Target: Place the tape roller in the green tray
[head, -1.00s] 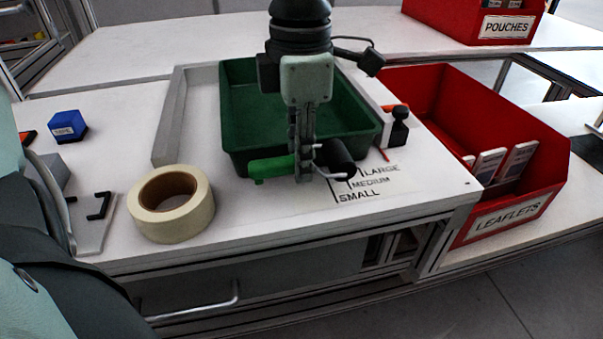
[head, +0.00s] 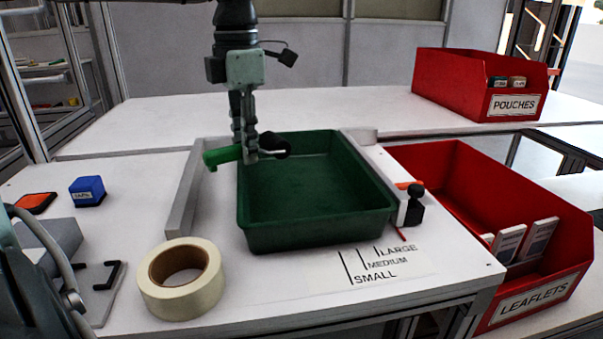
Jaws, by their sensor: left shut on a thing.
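My left gripper (head: 245,155) hangs down from the top of the head view and is shut on the tape roller. The tape roller has a green handle (head: 222,157) pointing left and a dark roller end (head: 275,144) pointing right. It shows in front of the far left corner of the green tray (head: 318,238), with the handle end outside the left rim. Its height above the tray is hard to tell. The tray stands on the white worktop, and its visible floor is empty. My right gripper is not in view.
A cream tape roll (head: 205,293) lies front left of the tray. A grey raised strip (head: 187,205) runs along the tray's left side. A blue block (head: 87,191) sits at the left. Red bins marked LEAFLETS (head: 545,297) and POUCHES (head: 455,90) stand at the right.

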